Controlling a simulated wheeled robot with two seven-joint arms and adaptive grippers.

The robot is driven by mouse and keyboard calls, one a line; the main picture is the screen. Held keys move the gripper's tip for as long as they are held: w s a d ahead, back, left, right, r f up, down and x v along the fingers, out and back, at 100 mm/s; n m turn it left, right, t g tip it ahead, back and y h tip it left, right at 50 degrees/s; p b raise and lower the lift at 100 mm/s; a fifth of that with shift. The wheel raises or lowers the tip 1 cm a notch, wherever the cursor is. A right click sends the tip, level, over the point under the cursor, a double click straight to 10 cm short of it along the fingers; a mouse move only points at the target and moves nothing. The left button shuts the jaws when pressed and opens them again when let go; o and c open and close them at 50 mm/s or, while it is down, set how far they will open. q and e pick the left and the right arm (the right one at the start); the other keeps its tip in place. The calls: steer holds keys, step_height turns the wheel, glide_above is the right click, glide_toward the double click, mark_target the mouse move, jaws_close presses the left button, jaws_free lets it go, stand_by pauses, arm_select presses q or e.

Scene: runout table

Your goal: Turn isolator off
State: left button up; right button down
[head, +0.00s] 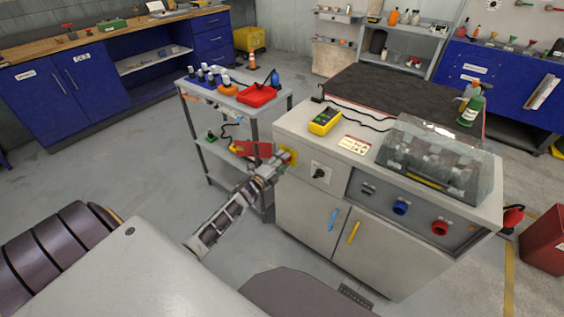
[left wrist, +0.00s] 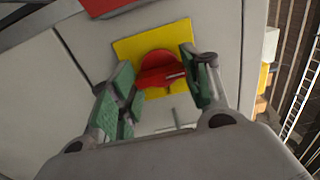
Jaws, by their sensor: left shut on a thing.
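The isolator is a red rotary handle (left wrist: 160,70) on a yellow square plate (left wrist: 125,48), fixed to the front of a grey machine cabinet. In the left wrist view the handle sits between the green-padded fingers of my left gripper (left wrist: 160,84), which is shut on it. In the head view my left gripper (head: 272,172) is at the upper left of the cabinet front, and it largely hides the handle. A bit of the yellow plate (head: 292,157) shows beside it. My right gripper is not in view.
The cabinet front (head: 300,207) also carries a black switch (head: 320,173), a blue knob (head: 400,208) and a red knob (head: 439,228). A yellow meter (head: 325,120) lies on top near a clear cover (head: 433,160). A grey cart (head: 212,150) stands close left of the gripper. Floor is free further left.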

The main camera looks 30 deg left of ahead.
arm_select(q)
steer(key=shift+r, duration=0.1)
steer(key=o, duration=1.1)
steer(key=shift+a, duration=0.1)
steer(key=shift+c, duration=0.2)
steer(key=shift+s, duration=0.15)
steer(key=s, duration=1.1)
steer(key=shift+s+a, duration=0.3)
steer(key=shift+a, duration=0.1)
